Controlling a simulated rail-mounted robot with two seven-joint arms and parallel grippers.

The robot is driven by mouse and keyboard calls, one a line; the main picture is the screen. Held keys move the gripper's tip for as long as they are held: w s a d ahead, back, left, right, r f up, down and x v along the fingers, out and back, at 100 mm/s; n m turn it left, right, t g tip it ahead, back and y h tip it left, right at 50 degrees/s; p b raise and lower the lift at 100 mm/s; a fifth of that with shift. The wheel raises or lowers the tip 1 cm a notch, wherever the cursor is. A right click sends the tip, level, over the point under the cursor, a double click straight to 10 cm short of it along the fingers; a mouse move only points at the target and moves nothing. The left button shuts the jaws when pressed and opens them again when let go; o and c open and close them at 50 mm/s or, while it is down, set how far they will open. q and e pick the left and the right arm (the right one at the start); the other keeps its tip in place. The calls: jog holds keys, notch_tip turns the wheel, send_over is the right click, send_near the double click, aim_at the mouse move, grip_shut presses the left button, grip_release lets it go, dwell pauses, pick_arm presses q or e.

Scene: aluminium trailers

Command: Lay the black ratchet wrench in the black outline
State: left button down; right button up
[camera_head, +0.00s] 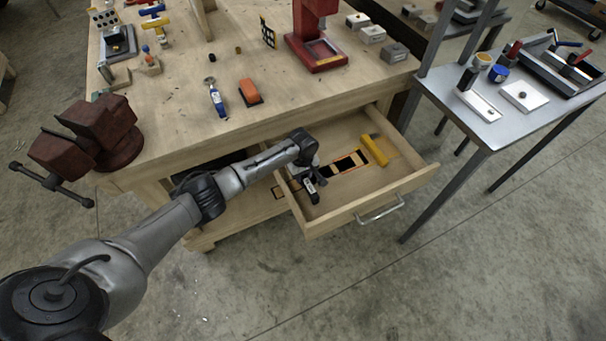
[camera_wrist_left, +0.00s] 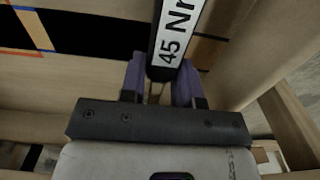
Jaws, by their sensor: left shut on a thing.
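The black ratchet wrench (camera_wrist_left: 178,30) has a white label reading "45 N…" and sits between the purple-blue fingers of my left gripper (camera_wrist_left: 160,88) in the left wrist view. My left gripper (camera_head: 309,184) is shut on it, inside the open drawer in the head view. Much of the wrench is hidden by the gripper or cut off. A black patch (camera_head: 330,171) shows on the drawer floor right of the gripper, beside an orange-edged area (camera_head: 352,160). A large black area (camera_wrist_left: 90,35) also shows in the left wrist view. Whether the wrench touches the floor I cannot tell. My right gripper is not in view.
The wooden drawer (camera_head: 352,213) has raised walls close around the gripper. A yellow tool (camera_head: 375,149) lies at its right. The bench above holds a red vise (camera_head: 100,135), a blue-handled tool (camera_head: 216,99) and an orange block (camera_head: 250,92). A metal side table (camera_head: 470,115) stands right.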

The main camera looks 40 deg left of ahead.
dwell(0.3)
pick_arm(q)
jog(key=c, duration=1)
grip_release()
jog(key=shift+w, duration=0.1)
jog(key=shift+o, duration=1.1)
jog(key=shift+f, duration=0.1)
notch_tip(320, 180, up, 14)
jog(key=p, duration=0.5)
